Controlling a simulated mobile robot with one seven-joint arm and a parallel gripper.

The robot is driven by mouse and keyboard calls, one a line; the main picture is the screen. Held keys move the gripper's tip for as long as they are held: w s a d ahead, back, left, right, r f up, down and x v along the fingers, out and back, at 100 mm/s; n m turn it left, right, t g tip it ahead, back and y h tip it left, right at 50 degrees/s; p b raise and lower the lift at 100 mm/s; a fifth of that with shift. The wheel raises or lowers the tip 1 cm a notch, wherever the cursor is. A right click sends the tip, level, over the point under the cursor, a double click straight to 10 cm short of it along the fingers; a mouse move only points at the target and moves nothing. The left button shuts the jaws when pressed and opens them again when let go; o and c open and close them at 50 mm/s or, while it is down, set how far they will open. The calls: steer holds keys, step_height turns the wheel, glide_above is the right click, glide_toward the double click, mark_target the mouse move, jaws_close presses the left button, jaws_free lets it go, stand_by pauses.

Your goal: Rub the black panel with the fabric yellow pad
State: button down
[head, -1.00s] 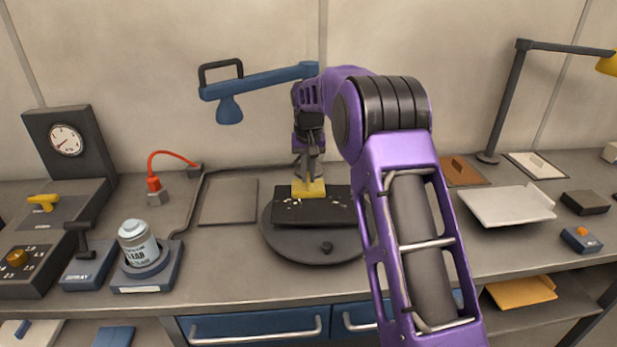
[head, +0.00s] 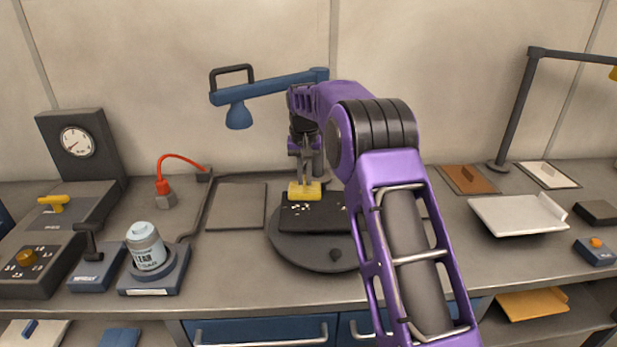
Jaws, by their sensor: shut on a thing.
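The black panel (head: 312,219) lies on a round dark turntable (head: 318,257) on the bench. Several pale specks show on its upper face, mostly left of its middle. My gripper (head: 305,180) points down and is shut on the yellow pad (head: 304,192). The pad is at the panel's back left edge; I cannot tell whether it touches the panel. My purple arm hides the right part of the panel and turntable.
A blue lamp arm (head: 270,86) reaches over the bench behind my gripper. A jar (head: 145,247) on a stand and a grey control box (head: 28,268) are at left. A white tray (head: 518,213) lies at right. A flat grey plate (head: 236,206) lies left of the turntable.

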steer(key=shift+s+a+f+b, duration=0.1)
steer(key=shift+s+f+b, duration=0.05)
steer(key=shift+s+b, duration=0.85)
steer(key=shift+s+a+f+b, duration=0.1)
steer(key=shift+s+b, duration=0.6)
steer(key=shift+s, duration=0.6)
steer(key=shift+s+a+r+b, duration=0.1)
steer(key=shift+s+b, duration=0.45)
steer(key=shift+s, duration=0.6)
steer(key=shift+s+a+r+b, duration=0.1)
steer(key=shift+s+b, duration=0.4)
steer(key=shift+s, duration=0.65)
steer(key=shift+s+a+f+b, duration=0.15)
steer(key=shift+s+b, duration=0.6)
steer(key=shift+s, duration=0.8)
step_height(320, 180, up, 6)
steer(key=p, duration=0.5)
steer(key=shift+w+p, duration=0.1)
steer(key=shift+p, duration=0.25)
step_height(320, 180, up, 3)
steer(key=shift+r+p, duration=0.1)
steer(key=shift+p, duration=1.05)
